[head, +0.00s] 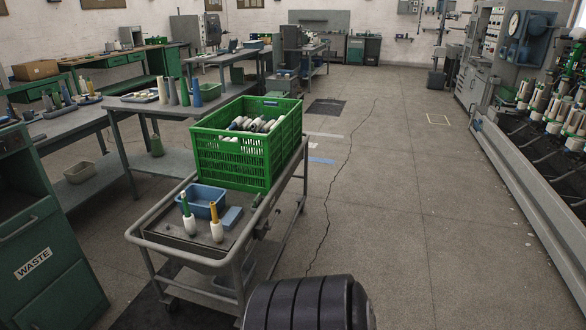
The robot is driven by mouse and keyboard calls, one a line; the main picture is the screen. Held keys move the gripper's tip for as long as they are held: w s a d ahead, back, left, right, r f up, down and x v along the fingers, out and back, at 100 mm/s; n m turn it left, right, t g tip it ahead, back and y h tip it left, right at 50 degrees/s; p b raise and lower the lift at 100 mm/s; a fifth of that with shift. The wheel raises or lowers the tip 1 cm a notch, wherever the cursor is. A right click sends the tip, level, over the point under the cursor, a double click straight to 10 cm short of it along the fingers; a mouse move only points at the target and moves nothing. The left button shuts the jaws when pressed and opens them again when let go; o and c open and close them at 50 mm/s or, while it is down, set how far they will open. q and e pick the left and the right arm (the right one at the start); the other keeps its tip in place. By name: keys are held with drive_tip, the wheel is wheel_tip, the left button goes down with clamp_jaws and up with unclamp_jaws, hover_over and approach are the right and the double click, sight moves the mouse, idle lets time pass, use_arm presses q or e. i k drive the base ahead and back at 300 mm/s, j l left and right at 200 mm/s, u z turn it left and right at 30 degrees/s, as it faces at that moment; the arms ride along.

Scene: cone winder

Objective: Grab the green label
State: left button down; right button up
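I cannot make out a green label for certain in the head view. On the near end of the trolley (165,240), a white bobbin with a green upper part (187,213) stands upright. Beside it stands a white bobbin with a yellow upper part (215,222). A green plastic crate (232,165) on the trolley holds several white bobbins (256,125). Neither of my grippers shows in this view.
A blue tub (202,201) and a small blue block (232,217) sit near the bobbins. A green waste bin (40,230) stands left, benches behind it. The winding machine (545,130) lines the right. The floor (390,190) between is clear.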

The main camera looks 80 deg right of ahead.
sight(258, 200)
drive_tip(key=z, duration=2.35)
